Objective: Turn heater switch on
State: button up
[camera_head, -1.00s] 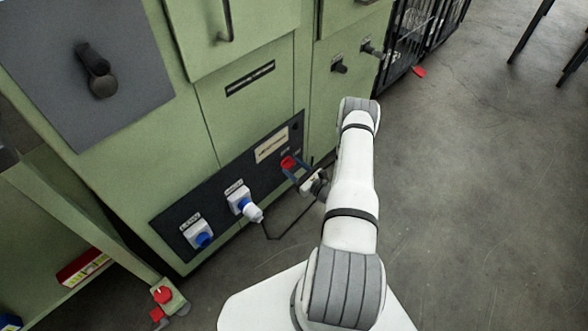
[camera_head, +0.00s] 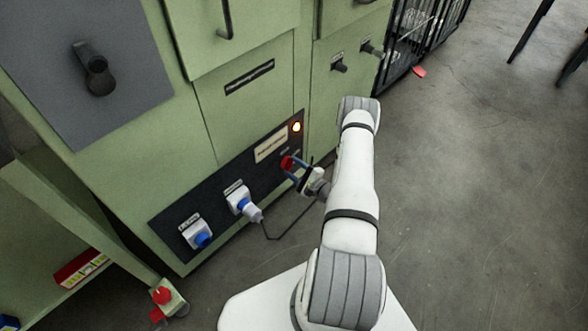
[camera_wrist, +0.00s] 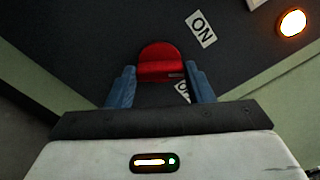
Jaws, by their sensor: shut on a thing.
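The red heater switch (camera_head: 286,162) is on the dark control panel of the green cabinet. In the wrist view the red switch (camera_wrist: 161,62) shows as a rounded knob between my two blue fingertips. My gripper (camera_head: 293,167) is shut on the switch; it also shows in the wrist view (camera_wrist: 161,72). A white "ON" label (camera_wrist: 201,28) is above right of the switch. A second label (camera_wrist: 183,91) is partly hidden by the right finger. A round indicator lamp (camera_head: 297,127) glows orange above the switch, also in the wrist view (camera_wrist: 292,23).
Two blue-and-white power sockets (camera_head: 240,200) (camera_head: 197,235) are lower left on the panel, and the right one holds a plug with a dark cable. A grey board with a black handle (camera_head: 97,72) is at upper left. Open floor lies to the right.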

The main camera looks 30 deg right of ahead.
jog(key=n, duration=0.7)
dwell(0.6)
jog(key=o, duration=1)
jog(key=p+v, duration=0.2)
jog(key=v, duration=0.6)
